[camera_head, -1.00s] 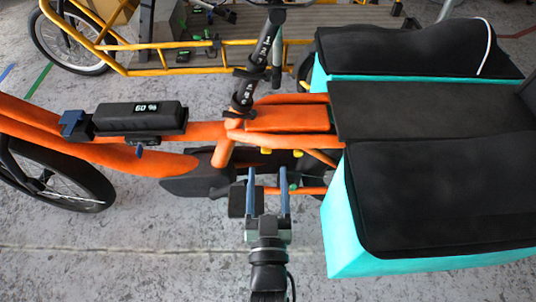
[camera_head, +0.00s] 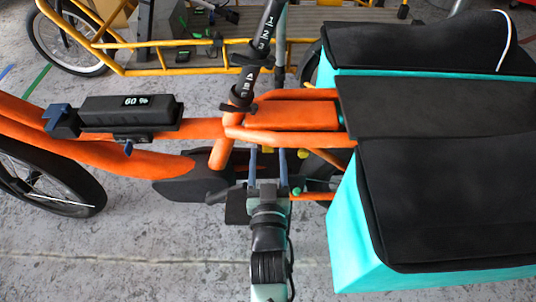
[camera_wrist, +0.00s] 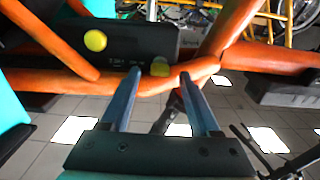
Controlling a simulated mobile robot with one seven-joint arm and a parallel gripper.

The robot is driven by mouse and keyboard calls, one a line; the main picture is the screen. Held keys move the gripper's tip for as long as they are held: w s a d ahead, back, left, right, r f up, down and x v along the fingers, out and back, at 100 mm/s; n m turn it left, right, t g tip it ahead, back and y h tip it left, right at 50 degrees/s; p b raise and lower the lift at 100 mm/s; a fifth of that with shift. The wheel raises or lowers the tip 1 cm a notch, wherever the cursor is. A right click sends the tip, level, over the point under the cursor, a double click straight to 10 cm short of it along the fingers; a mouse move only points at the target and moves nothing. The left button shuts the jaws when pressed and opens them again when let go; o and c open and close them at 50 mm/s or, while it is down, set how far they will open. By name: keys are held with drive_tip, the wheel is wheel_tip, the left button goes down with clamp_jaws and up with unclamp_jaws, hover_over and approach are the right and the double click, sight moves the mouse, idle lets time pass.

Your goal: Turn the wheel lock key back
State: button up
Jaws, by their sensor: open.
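My gripper (camera_head: 268,154) is open, at the near side of the orange bike's frame below the seat post. A small blue key-like part (camera_head: 128,147) hangs under the battery. I cannot tell for sure which of these is the wheel lock key.
The orange frame tube (camera_wrist: 230,20) and a dark casing (camera_wrist: 130,45) lie close ahead of the fingers. The black battery (camera_head: 130,112) reads 60 %. The turquoise cargo box (camera_head: 350,240) stands right of my arm. A yellow bike (camera_head: 200,60) stands behind. The floor at front left is clear.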

drive_tip(key=shift+w, duration=0.95)
clamp_jaws()
